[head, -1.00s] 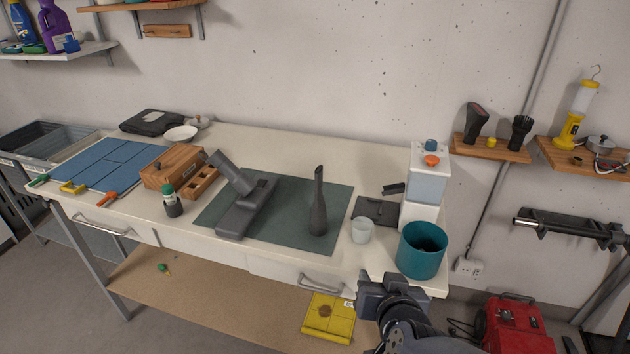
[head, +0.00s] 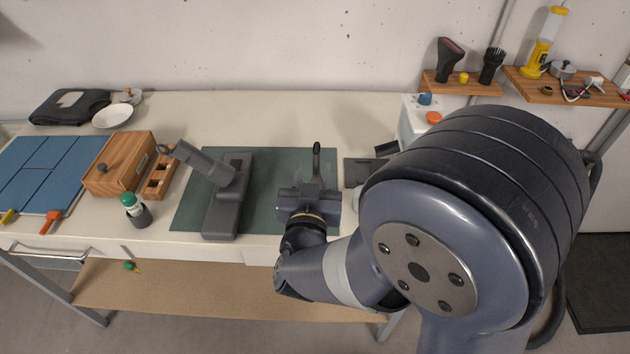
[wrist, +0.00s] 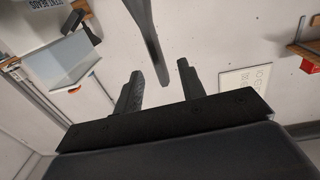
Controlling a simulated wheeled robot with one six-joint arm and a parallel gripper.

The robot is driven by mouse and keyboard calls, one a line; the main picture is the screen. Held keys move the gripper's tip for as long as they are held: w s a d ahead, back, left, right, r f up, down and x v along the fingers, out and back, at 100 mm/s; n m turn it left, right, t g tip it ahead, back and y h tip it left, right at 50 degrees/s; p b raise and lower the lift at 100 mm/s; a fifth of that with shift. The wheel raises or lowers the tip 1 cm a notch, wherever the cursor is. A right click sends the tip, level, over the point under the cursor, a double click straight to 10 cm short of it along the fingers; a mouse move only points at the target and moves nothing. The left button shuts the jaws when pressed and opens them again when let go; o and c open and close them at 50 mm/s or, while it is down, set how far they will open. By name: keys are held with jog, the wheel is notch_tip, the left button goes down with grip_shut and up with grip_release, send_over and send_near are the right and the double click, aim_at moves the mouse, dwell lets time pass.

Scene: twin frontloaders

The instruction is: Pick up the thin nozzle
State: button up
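The thin nozzle (head: 317,160) is dark grey and stands upright on the green mat (head: 264,215). In the head view my gripper (head: 310,188) is in front of it and hides its lower part; only its upper end shows above. In the wrist view the nozzle (wrist: 143,30) comes down from the top edge, in line with the gap between the fingers. My gripper (wrist: 160,72) is open there, with a finger on each side and visible space around the nozzle. Contact with the nozzle cannot be seen.
A wide grey floor nozzle (head: 223,205) lies on the mat to the left. A dark flat plate (head: 362,172) lies to the right. My arm hides the bench's right end.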

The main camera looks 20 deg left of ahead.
jog(key=shift+w+a+f+p, duration=0.15)
jog(key=shift+w+p, duration=0.2)
jog(key=shift+w, duration=0.75)
jog(key=shift+w+a+f+p, duration=0.1)
jog(key=shift+w+a+p, duration=0.15)
jog(key=shift+w, duration=0.9)
jog(key=shift+w+a+f+p, duration=0.1)
jog(key=shift+w+p, duration=0.3)
jog(key=shift+w, duration=0.7)
grip_shut()
